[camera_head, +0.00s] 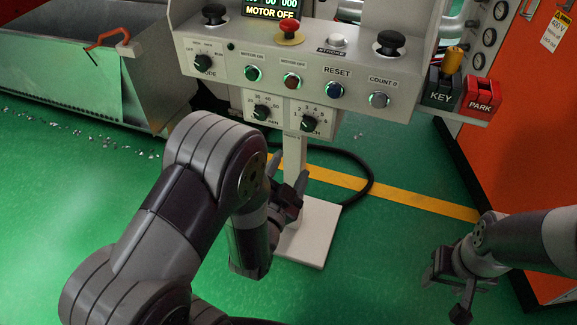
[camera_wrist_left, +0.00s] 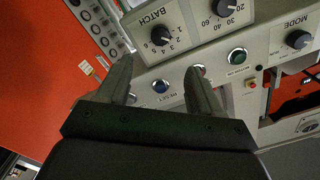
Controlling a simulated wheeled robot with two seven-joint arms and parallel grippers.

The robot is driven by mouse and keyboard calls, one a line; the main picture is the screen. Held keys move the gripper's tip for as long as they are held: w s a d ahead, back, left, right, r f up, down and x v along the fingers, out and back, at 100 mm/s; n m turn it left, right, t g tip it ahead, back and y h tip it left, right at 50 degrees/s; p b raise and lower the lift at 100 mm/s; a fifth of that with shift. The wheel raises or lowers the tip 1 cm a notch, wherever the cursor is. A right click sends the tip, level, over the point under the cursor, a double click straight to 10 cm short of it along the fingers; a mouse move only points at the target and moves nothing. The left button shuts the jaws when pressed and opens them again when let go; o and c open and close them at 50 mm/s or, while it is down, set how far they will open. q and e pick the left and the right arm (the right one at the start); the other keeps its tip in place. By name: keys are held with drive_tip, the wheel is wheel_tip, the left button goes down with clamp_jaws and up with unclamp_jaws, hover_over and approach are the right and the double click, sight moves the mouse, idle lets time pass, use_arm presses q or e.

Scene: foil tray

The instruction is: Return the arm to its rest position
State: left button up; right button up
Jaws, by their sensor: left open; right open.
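My left gripper (camera_head: 288,176) is in front of the control panel's stand, below the panel (camera_head: 310,60), in the head view. It is open and empty. In the left wrist view its two fingers (camera_wrist_left: 158,72) are spread apart, with the panel face (camera_wrist_left: 215,52) beyond them. No object is between them. The left arm bends in from the lower left and hides part of the stand's base. My right gripper (camera_head: 446,294) is at the lower right of the head view, above the floor, open and holding nothing.
The panel carries several knobs, lit buttons and a red stop button (camera_head: 289,27). KEY (camera_head: 440,92) and PARK (camera_head: 481,96) holders sit at its right. An orange cabinet (camera_head: 535,130) stands right, a metal bin (camera_head: 95,75) upper left. Green floor (camera_head: 60,200) is clear at left.

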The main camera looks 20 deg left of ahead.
idle(0.4)
use_arm(q)
drive_tip(key=s+f+n+g, duration=0.4)
drive_tip(key=s+f+g, duration=0.1)
drive_tip(key=f+g, duration=0.6)
drive_tip(key=s+a+r+n+g, duration=0.1)
drive_tip(key=s+r+n+g, duration=0.25)
drive_tip(key=s+g, duration=0.5)
wheel_tip(320, 180, up, 42)
drive_tip(key=a+t+p, duration=0.1)
drive_tip(key=t+p, duration=0.1)
drive_tip(key=p, duration=3.6)
drive_tip(key=shift+w+a+f+t, duration=0.15)
drive_tip(key=shift+f+t, duration=0.05)
drive_tip(key=shift+t, duration=0.15)
drive_tip(key=shift+m, duration=0.25)
